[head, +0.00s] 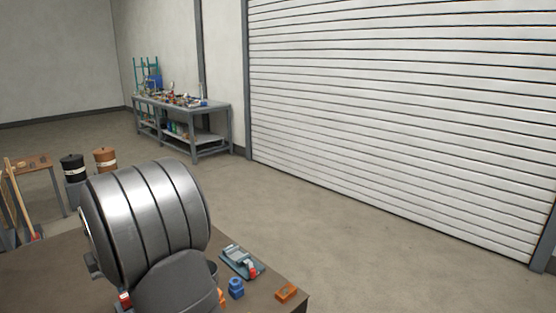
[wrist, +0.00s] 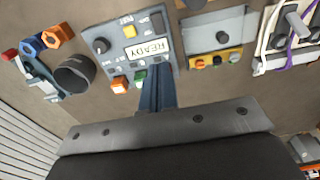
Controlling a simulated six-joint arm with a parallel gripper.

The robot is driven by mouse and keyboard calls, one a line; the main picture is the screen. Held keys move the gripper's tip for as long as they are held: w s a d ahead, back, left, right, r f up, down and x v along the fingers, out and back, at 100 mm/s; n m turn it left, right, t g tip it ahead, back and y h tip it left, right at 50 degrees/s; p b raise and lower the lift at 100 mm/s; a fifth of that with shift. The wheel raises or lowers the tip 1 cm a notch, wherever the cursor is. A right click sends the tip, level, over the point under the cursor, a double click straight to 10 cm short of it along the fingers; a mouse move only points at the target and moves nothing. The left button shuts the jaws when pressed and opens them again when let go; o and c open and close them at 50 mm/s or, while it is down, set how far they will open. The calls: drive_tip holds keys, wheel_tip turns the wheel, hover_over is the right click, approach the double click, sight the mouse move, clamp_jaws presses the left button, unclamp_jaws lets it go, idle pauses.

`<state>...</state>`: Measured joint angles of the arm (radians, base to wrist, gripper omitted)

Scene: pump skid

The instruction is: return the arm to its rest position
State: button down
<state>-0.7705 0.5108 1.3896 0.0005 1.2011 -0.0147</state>
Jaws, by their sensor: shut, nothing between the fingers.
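My gripper (wrist: 160,92) shows in the wrist view as two blue-grey fingers held together, with nothing between them. They reach up from the wide grey mounting plate at the bottom of that view. The fingertips overlap the lower edge of a grey control panel (wrist: 103,50) in the picture; I cannot tell whether they touch it. The panel has a black knob, a display reading READY, and orange and green buttons. My gripper cannot be made out in the head view.
In the wrist view, a grey box (wrist: 215,40) stands beside the panel, and a dark cup (wrist: 75,74) on the other side. The floor towards the shutter (head: 400,110) is clear.

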drive_tip(key=s+d+r, duration=0.1)
drive_tip(key=r, duration=0.6)
drive_tip(key=s+d+r+t+y, duration=0.1)
drive_tip(key=s+d+r, duration=0.1)
drive_tip(key=r, duration=0.6)
drive_tip(key=shift+s+d, duration=0.15)
drive_tip(key=shift+s, duration=0.15)
drive_tip(key=c, duration=2.2)
unclamp_jaws()
drive_tip(key=c, duration=1.8)
unclamp_jaws()
drive_tip(key=shift+w+f, duration=0.15)
drive_tip(key=o, duration=1.8)
drive_tip(key=w+d+f+g+h, duration=0.1)
drive_tip(key=w+f, duration=0.5)
drive_tip(key=f, duration=0.5)
drive_tip(key=shift+w+f, duration=0.15)
drive_tip(key=shift+w, duration=0.2)
wheel_tip(320, 180, down, 11)
drive_tip(key=shift+w+d, duration=0.2)
wheel_tip(320, 180, up, 10)
